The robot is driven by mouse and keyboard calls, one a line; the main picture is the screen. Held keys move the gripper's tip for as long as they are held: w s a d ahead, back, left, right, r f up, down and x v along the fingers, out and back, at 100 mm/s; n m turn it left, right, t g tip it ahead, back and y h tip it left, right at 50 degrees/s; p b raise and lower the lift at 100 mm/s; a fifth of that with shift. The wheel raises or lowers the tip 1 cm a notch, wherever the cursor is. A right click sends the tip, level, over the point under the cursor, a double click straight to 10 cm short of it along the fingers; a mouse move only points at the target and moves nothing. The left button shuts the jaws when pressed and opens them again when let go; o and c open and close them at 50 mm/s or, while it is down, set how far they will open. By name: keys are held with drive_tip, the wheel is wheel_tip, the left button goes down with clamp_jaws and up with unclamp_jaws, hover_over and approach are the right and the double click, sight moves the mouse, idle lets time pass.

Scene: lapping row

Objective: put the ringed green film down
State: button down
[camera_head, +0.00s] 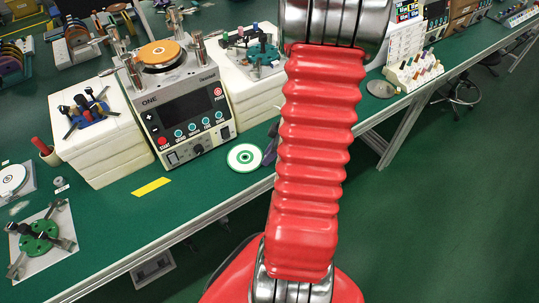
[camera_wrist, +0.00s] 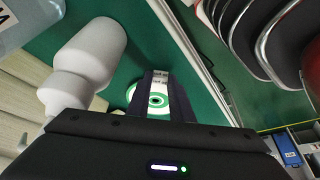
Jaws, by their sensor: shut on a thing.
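The ringed green film (camera_head: 244,157) is a flat white disc with green rings, near the front edge of the green bench in the head view. In the wrist view the film (camera_wrist: 131,94) shows between and beside the fingers. My gripper (camera_wrist: 157,77) is shut on it. In the head view only a dark bit of my gripper (camera_head: 270,153) shows at the film's right edge; my red arm hides the rest. I cannot tell whether the film touches the bench or is just above it.
A polishing machine (camera_head: 183,103) stands between white block stacks. A yellow strip (camera_head: 151,187) lies on the bench before it. A white bottle (camera_wrist: 92,50) is left of the fingers in the wrist view. A plate with a green fixture (camera_head: 42,238) lies front left. Bench around the strip is clear.

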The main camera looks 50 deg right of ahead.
drive_tip(key=shift+f, duration=0.3)
drive_tip(key=c, duration=1.6)
unclamp_jaws()
drive_tip(key=shift+f, duration=0.1)
drive_tip(key=v, duration=1.2)
drive_tip(key=shift+s, duration=0.1)
